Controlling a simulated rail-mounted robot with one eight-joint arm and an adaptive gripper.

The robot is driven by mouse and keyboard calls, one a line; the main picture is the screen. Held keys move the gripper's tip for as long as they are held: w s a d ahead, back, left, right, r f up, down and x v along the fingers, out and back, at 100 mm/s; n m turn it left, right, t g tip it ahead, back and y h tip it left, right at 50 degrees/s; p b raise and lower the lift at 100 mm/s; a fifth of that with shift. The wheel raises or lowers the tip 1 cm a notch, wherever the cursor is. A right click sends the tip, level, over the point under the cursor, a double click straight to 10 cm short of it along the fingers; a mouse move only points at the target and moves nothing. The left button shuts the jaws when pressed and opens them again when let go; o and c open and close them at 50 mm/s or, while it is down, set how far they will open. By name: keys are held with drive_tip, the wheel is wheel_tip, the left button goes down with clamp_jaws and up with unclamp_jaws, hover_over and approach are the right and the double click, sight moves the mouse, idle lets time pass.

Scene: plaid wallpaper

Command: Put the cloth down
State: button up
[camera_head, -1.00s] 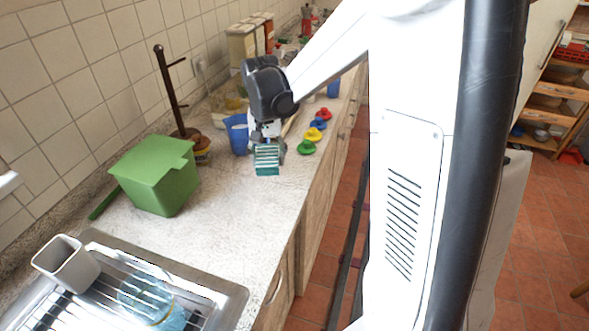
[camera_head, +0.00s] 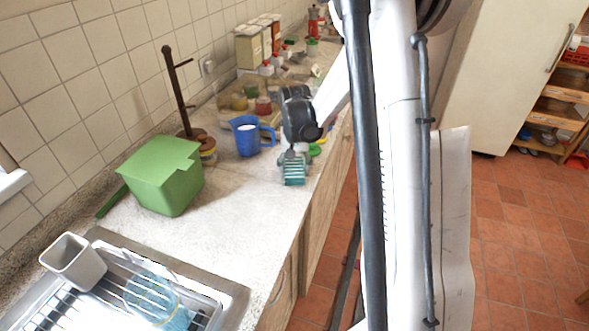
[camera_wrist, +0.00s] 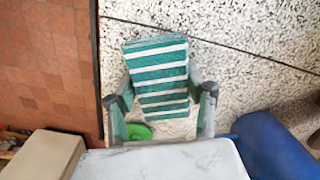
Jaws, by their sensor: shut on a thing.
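The cloth (camera_head: 293,174) is a folded block with teal and white stripes, near the counter's front edge. My gripper (camera_head: 293,158) is above it, pointing down, and is shut on it. In the wrist view the cloth (camera_wrist: 158,72) sits between the two grey-green fingers of my gripper (camera_wrist: 160,97). I cannot tell whether the cloth's underside touches the counter.
The speckled counter (camera_head: 225,215) is clear toward the sink rack (camera_head: 212,290). A green bin (camera_head: 162,178) stands near the wall. A blue jug (camera_head: 247,140) stands left of my gripper. A green lid (camera_wrist: 139,131) is close by. The floor drops away beyond the counter edge.

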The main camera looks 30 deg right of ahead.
sight(294, 168)
drive_tip(key=shift+s+f+b, duration=0.1)
drive_tip(key=shift+f+b, duration=0.15)
drive_tip(key=shift+b, duration=0.1)
drive_tip(key=o, duration=1.2)
drive_tip(key=shift+r, duration=0.1)
wheel_tip(294, 168, up, 12)
drive_tip(key=r, duration=0.1)
drive_tip(key=s+a+r+n+t, duration=0.3)
drive_tip(key=s+a+r, duration=0.5)
drive_tip(key=s+a, duration=0.25)
drive_tip(key=s+a+n+t, duration=0.2)
drive_tip(key=s+a+t, duration=0.2)
drive_tip(key=s, duration=0.8)
drive_tip(key=a, duration=0.2)
drive_tip(key=shift+a+f+n+p, duration=0.25)
drive_tip(key=shift+a+n+p, duration=0.05)
drive_tip(key=shift+a+p, duration=0.1)
drive_tip(key=shift+s+f, duration=0.1)
